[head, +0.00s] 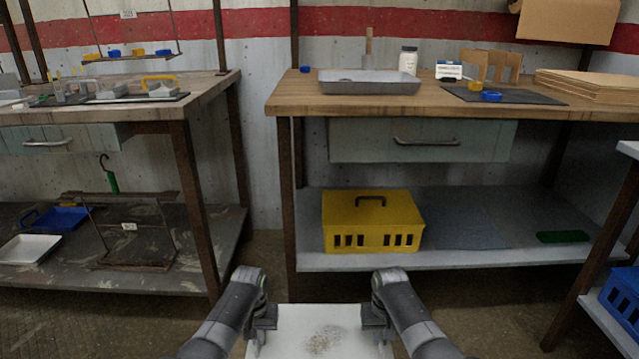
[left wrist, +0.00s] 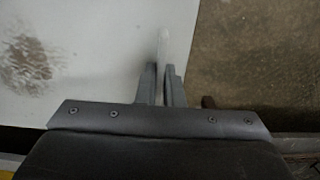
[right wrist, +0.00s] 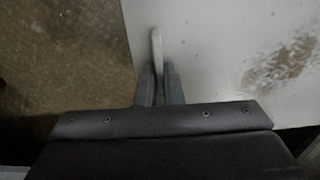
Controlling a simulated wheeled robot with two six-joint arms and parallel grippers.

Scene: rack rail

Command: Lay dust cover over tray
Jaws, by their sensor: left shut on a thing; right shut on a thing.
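A flat white panel with a brown speckled patch (head: 300,318), seemingly the dust cover, is held low in front of me at the bottom of the head view. My left gripper (head: 262,328) is shut on its left edge and my right gripper (head: 374,328) on its right edge. In the left wrist view the panel (left wrist: 100,50) has a thin pale strip between the fingers (left wrist: 165,80); the right wrist view shows the same at its other side (right wrist: 215,50). A shallow grey tray (head: 370,88) sits on the wooden bench, apart from the panel. The panel's near end is cut off.
The bench (head: 300,100) also carries a white bottle (head: 408,60), a small labelled box (head: 448,70), a dark mat (head: 520,95) and stacked brown boards (head: 590,85). A yellow crate (head: 372,225) stands on the shelf below. Another bench (head: 215,88) is at left.

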